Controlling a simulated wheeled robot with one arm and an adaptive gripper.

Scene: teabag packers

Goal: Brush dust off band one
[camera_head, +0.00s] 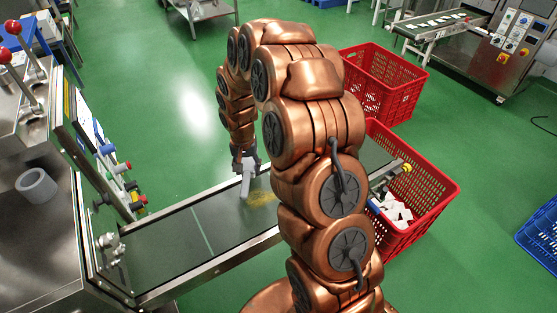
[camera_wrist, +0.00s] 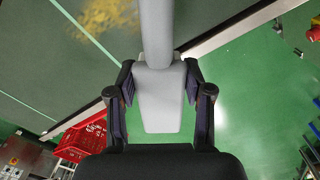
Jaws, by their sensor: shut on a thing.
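My gripper (camera_head: 245,160) is above the belt and shut on a light grey brush (camera_head: 247,184). In the wrist view, my gripper (camera_wrist: 158,82) has a dark finger on each side of the brush's grey handle (camera_wrist: 161,105). The brush extends toward the top of that view, and its bristle end is out of frame there. A yellow dust patch (camera_head: 262,198) lies on the dark green conveyor belt (camera_head: 165,245), just right of the brush's lower end. The dust (camera_wrist: 105,18) is left of the brush in the wrist view. I cannot tell whether the brush touches the belt.
Red crates (camera_head: 383,84) stand beyond my arm; the nearer one (camera_head: 432,197) holds white packets at the belt's right end. A machine with coloured knobs (camera_head: 118,170) stands at the belt's left. My arm hides part of the belt. Green floor behind the belt is clear.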

